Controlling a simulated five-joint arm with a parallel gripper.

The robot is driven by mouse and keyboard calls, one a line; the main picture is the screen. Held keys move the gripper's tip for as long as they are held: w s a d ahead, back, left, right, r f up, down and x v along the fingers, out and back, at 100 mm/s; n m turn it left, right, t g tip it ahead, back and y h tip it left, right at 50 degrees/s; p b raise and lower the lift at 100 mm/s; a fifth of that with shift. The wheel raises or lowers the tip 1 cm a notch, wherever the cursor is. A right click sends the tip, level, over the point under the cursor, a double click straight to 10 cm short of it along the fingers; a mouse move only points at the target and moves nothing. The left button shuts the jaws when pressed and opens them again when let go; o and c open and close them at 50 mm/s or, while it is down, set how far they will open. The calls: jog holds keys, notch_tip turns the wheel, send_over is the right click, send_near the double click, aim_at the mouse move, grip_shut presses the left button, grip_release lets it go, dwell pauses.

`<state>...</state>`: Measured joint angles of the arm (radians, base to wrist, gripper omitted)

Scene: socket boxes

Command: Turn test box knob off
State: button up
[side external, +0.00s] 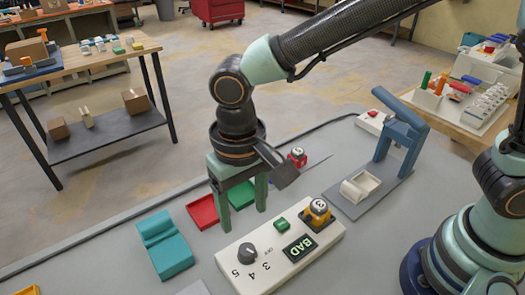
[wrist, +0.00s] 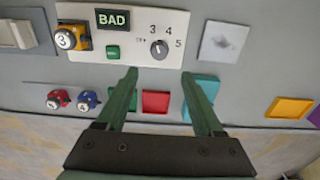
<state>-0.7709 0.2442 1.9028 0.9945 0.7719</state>
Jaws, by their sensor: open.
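The white test box (side external: 290,255) lies on the grey table. Its dark round knob (side external: 247,253) is at the left end in the side view, with marks OFF, 3, 4 and 5 around it. The knob also shows in the wrist view (wrist: 159,49); its pointer is too small to read surely. The box display (side external: 300,248) reads BAD. A green button (side external: 282,224) and a yellow socket box (side external: 319,212) marked 3 are on it. My gripper (side external: 244,216) is open and empty, fingers down, behind the knob in the side view. In the wrist view the knob lies just beyond the fingertips, between them.
A red tray (side external: 202,212) and a green tray (side external: 241,194) lie beside my fingers. A teal block (side external: 163,247) is at left. A blue press stand (side external: 400,140) is at right. Red (wrist: 58,99) and blue (wrist: 87,101) socket boxes stand behind the test box.

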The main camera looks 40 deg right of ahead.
aim_at(247, 250)
notch_tip(247, 250, down, 11)
jog(key=shift+r, duration=0.1)
dwell(0.3)
grip_shut()
